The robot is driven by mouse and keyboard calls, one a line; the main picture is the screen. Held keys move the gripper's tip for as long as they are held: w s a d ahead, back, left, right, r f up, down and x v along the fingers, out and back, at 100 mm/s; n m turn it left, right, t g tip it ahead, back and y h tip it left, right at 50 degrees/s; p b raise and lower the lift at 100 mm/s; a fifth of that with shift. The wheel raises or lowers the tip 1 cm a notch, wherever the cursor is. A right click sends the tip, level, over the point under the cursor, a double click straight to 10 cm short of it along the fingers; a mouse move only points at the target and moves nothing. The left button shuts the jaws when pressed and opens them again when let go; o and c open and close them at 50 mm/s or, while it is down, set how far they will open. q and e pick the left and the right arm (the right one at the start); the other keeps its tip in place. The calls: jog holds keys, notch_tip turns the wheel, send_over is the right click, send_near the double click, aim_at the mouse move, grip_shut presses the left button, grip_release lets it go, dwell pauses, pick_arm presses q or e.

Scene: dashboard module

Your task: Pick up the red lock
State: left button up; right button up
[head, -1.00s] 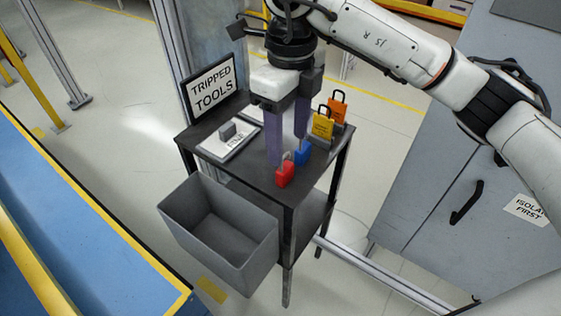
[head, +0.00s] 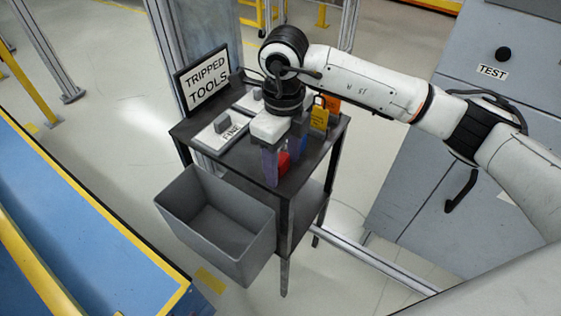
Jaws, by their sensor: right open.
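The red lock (head: 283,164) stands on the dark top of the small table (head: 318,160), near its front corner. My right gripper (head: 282,165) is over that corner, pointing down, with its two purple fingers apart. The red lock shows between and just behind the fingers, and is partly hidden by them. I cannot tell whether the fingers touch it. The blue lock is mostly hidden behind the right finger. A yellow lock (head: 319,118) stands farther back, with an orange lock (head: 334,104) behind it. My left gripper is not in view.
A "TRIPPED TOOLS" sign (head: 206,80) stands at the table's back left, with a white labelled plate (head: 221,133) in front of it. An open grey bin (head: 215,225) hangs at the front. A grey cabinet (head: 425,195) is at the right.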

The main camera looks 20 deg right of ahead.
aim_at(283, 159)
jog(key=c, duration=1.3)
notch_tip(283, 159, up, 10)
jog(key=shift+r, duration=0.1)
